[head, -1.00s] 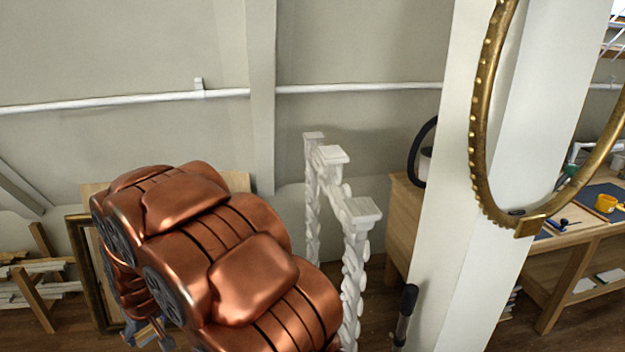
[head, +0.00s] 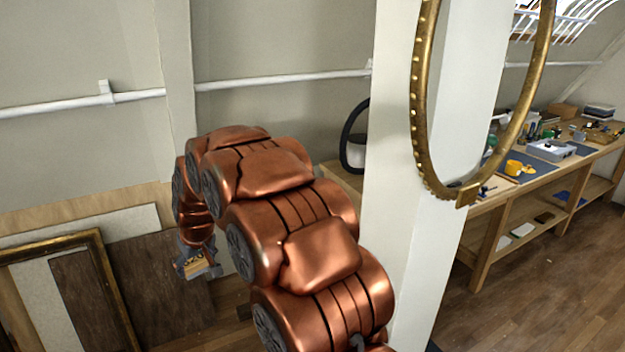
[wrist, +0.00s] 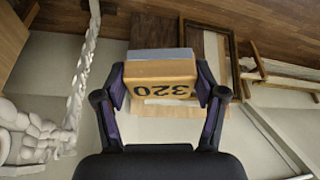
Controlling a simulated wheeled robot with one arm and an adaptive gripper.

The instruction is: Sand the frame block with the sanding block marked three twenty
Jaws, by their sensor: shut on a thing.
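My gripper (wrist: 160,88) is shut on the sanding block (wrist: 158,72), a tan block with a grey layer on its far side. The number 320 reads upside down on its face in the wrist view. In the head view the gripper (head: 196,262) hangs at the end of my copper arm, and a small tan part of the block (head: 197,266) shows between its fingers. The block is held in the air, apart from any surface. I cannot make out the frame block in any view.
A workbench (head: 497,200) with tools and a yellow item stands at the right, behind a white post (head: 400,230) with a gilt oval frame (head: 422,120). Frames and boards (head: 130,270) lean on the wall at left. White carved legs (wrist: 85,70) show at left in the wrist view.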

